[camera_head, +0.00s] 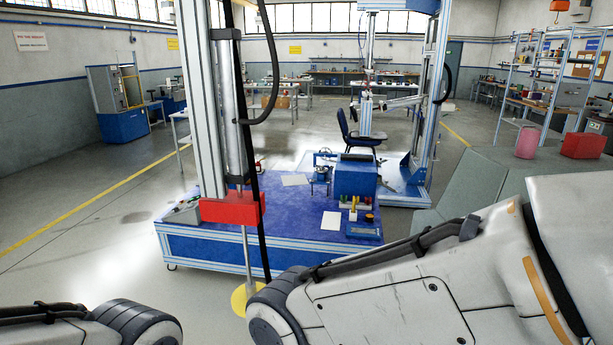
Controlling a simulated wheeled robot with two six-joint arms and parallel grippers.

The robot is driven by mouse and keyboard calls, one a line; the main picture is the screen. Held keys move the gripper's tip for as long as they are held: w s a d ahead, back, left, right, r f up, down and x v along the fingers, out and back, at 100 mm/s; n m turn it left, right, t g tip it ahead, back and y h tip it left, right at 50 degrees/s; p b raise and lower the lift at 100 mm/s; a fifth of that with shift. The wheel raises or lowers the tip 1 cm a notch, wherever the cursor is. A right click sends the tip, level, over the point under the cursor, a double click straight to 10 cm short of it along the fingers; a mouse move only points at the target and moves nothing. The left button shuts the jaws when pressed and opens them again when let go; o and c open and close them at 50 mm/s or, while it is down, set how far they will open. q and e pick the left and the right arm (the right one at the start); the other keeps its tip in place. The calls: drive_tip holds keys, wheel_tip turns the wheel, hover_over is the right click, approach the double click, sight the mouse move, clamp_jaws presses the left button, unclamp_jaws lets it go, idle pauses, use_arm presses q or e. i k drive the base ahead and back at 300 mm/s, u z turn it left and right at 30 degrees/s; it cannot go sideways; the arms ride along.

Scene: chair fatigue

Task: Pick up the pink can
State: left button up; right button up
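Parts of my two arms fill the bottom of the view, one at the lower left and a larger one at the lower right. Neither gripper shows in this view, so I cannot see their fingers.
A red box (583,145) is right of the can, by the shelving rack (552,80). A blue-topped test bench (285,215) with a tall frame and red clamp (232,208) stands in front of me. Open floor is at left.

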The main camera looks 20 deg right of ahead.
sight(527, 140)
drive_tip(key=z, duration=0.9)
drive_tip(key=i, duration=1.3)
drive_tip(key=z, duration=0.6)
